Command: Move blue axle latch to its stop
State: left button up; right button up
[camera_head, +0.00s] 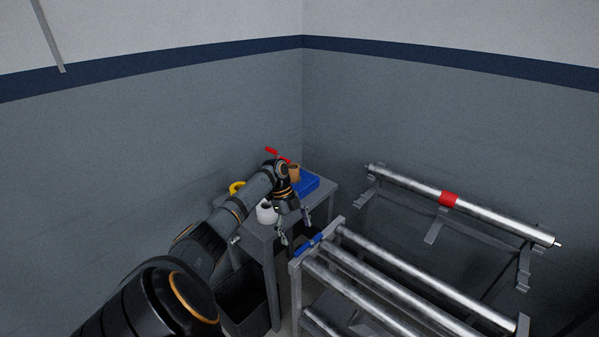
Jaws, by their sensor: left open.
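The blue axle latch (309,244) sits on the top left corner of the grey rack frame, near the end of a metal roller. My left gripper (295,229) hangs just above and to the left of the latch, pointing down. Its two fingers are spread apart and nothing shows between them. It looks apart from the latch, though the exact gap is hard to tell. My right gripper is not in view.
Behind my left gripper a grey table (328,194) holds a blue tray (308,186), a brown cup (293,171), a white container (265,212), a yellow ring (237,187) and a red item (271,151). A steel roller (490,221) with a red band lies at right. A dark bin (245,300) stands below.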

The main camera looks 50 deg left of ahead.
pick_arm(q)
jog(key=v, duration=0.7)
jog(key=shift+r, duration=0.2)
jog(key=shift+s+a, duration=0.1)
jog(key=shift+s, duration=0.05)
